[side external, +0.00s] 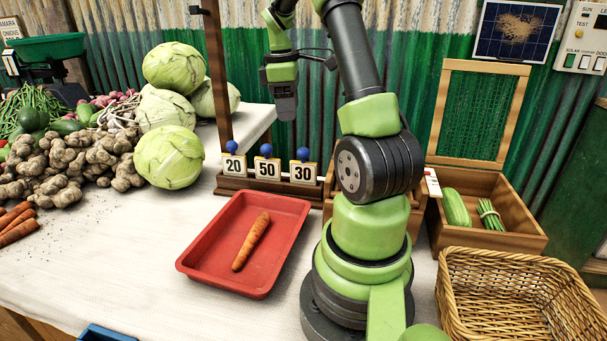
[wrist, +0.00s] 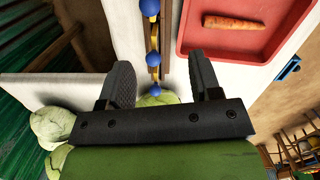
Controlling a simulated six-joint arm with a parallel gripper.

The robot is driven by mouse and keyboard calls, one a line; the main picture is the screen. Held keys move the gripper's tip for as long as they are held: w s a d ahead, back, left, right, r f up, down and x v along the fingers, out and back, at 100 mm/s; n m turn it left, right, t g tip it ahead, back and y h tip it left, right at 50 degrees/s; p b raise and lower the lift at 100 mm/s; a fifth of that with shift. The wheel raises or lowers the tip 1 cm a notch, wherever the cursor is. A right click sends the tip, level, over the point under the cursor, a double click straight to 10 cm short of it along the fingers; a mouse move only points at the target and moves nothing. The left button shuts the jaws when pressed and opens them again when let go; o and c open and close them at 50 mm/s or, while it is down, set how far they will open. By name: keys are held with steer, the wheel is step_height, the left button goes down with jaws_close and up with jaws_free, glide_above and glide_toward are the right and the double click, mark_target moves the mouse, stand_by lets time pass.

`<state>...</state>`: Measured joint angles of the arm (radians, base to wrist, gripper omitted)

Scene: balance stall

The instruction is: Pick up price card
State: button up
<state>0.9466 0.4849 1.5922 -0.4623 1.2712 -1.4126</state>
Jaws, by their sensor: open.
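Three price cards stand upright in a row in a wooden rack (side external: 240,186), each with a blue knob on top. They read 20 (side external: 233,166), 50 (side external: 267,169) and 30 (side external: 303,173), left to right in the side view. My gripper (side external: 285,108) hangs above the rack, clear of the cards. In the wrist view my gripper's (wrist: 162,76) fingers are spread apart and empty. The row of blue knobs (wrist: 153,58) runs between them, and the card faces are hardly visible from there.
A red tray (side external: 205,278) with a carrot (side external: 252,240) lies in front of the rack. Cabbages (side external: 169,157) and ginger roots (side external: 75,160) are piled at the left. A wooden box (side external: 515,243) and a wicker basket (side external: 515,295) stand at the right. White cloth lies bare left of the tray.

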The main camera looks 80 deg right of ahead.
glide_above(303, 148)
steer(key=w, duration=0.1)
step_height(303, 148, down, 5)
steer(key=shift+a+f, duration=0.1)
steer(key=shift+f, duration=0.1)
steer(key=f, duration=0.2)
steer(key=s+f, duration=0.1)
steer(key=f, duration=0.2)
steer(key=shift+f, duration=0.35)
steer(key=shift+c, duration=0.2)
jaws_close()
